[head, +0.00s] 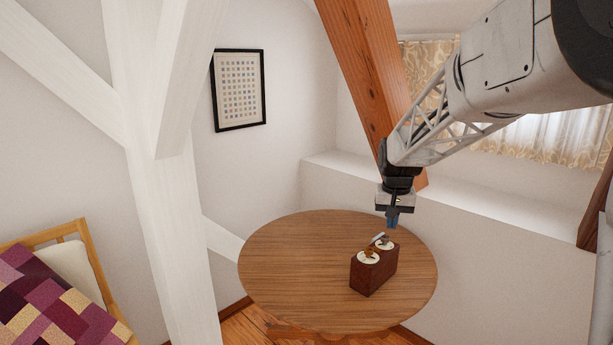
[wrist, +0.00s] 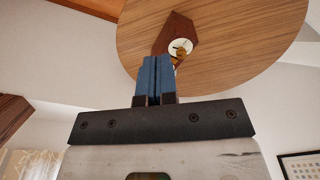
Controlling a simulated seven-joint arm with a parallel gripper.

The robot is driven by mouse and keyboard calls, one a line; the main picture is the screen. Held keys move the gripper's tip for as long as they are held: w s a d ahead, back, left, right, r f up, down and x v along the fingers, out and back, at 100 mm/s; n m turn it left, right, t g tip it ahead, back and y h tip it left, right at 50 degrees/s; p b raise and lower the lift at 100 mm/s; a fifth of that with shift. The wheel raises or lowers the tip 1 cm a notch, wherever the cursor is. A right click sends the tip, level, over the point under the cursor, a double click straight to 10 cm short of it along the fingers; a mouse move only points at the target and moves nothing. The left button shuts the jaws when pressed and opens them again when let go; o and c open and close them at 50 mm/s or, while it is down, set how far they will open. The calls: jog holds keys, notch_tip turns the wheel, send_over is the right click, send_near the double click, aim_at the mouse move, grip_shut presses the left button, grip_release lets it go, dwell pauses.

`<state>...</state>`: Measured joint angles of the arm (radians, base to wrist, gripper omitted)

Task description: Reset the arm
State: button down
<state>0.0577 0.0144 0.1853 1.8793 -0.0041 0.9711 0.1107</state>
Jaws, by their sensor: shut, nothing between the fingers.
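My gripper (head: 393,220) hangs from the arm above the back right part of the round wooden table (head: 290,260). Its blue fingers are shut together with nothing between them, as the wrist view (wrist: 156,62) also shows. Below it stands a dark red-brown wooden block (head: 372,276) with round white faces on top and small brown and light pieces on them. In the head view the fingertips appear just above and behind the block; the exact gap is hard to tell. In the wrist view the block (wrist: 178,28) lies beyond the fingertips, partly hidden by them.
A white timber post (head: 165,230) with braces stands left of the table. An orange-brown wooden beam (head: 365,65) slants behind my arm. A low white wall ledge (head: 480,205) runs behind the table. A bed (head: 60,300) is at lower left. The table's left side is clear.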

jog(key=s+a+r+n, duration=0.1)
jog(key=s+r, duration=0.1)
jog(key=s, duration=0.9)
jog(key=s+a+r, duration=0.1)
jog(key=s+r, duration=0.1)
jog(key=s, duration=0.9)
jog(key=s+a+f, duration=0.1)
jog(key=s+f, duration=0.1)
jog(key=s, duration=0.7)
jog(key=s+f+t, duration=0.1)
jog(key=s+f, duration=0.1)
jog(key=s, duration=0.8)
jog(key=shift+a+f+n+t, duration=0.3)
jog(key=shift+a+f+n, duration=0.05)
jog(key=shift+n, duration=0.05)
jog(key=shift+w, duration=0.1)
